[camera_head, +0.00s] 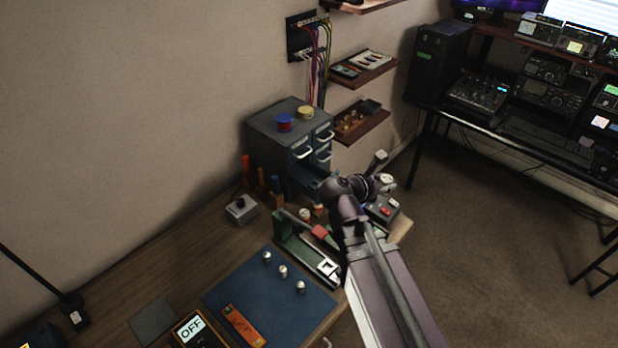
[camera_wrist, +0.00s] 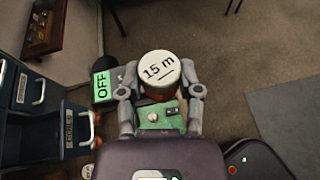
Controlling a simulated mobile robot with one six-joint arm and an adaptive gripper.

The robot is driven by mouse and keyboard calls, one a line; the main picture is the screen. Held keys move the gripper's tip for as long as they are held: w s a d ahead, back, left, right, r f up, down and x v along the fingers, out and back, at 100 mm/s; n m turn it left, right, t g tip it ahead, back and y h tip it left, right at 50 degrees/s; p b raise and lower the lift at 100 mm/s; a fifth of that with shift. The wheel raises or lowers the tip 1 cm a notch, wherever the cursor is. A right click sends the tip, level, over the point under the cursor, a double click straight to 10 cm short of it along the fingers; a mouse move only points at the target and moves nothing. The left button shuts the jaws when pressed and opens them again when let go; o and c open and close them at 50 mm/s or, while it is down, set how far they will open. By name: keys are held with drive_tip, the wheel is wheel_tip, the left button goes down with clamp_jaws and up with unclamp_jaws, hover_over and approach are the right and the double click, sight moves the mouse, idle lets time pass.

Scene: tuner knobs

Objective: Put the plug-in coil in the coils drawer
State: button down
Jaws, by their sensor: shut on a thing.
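The plug-in coil (camera_wrist: 160,72) has a white round top marked "15 m" and a reddish-brown body. In the wrist view my gripper (camera_wrist: 160,98) is shut on it, one finger on each side. The coil's white top also shows at the end of my arm in the head view (camera_head: 388,179), beside my gripper (camera_head: 380,183). The grey drawer cabinet (camera_head: 270,132) stands left of it. A lower drawer (camera_head: 310,178) is pulled out; its labelled front (camera_wrist: 72,128) shows at the left of the wrist view. The label is hard to read, and the drawer's inside is mostly hidden.
A device with an "OFF" screen (camera_wrist: 104,86) and a green board lie below my gripper. A blue mat (camera_head: 240,293) with several knobs is nearer. Wall shelves (camera_head: 362,122) stand behind.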

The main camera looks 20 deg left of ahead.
drive_tip(key=w+a+f+m+y+b, duration=0.1)
drive_tip(key=w+a, duration=0.3)
drive_tip(key=a, duration=0.5)
drive_tip(key=w+a+f+m+y, duration=0.1)
drive_tip(key=w+a, duration=0.3)
drive_tip(key=a, duration=0.6)
drive_tip(key=shift+h, duration=0.3)
drive_tip(key=f+b, duration=0.2)
drive_tip(key=a+f+b, duration=0.1)
drive_tip(key=f+b, duration=0.2)
drive_tip(key=a+f+b, duration=0.1)
drive_tip(key=f+b, duration=0.1)
drive_tip(key=b, duration=0.1)
drive_tip(key=shift+w+f, duration=0.35)
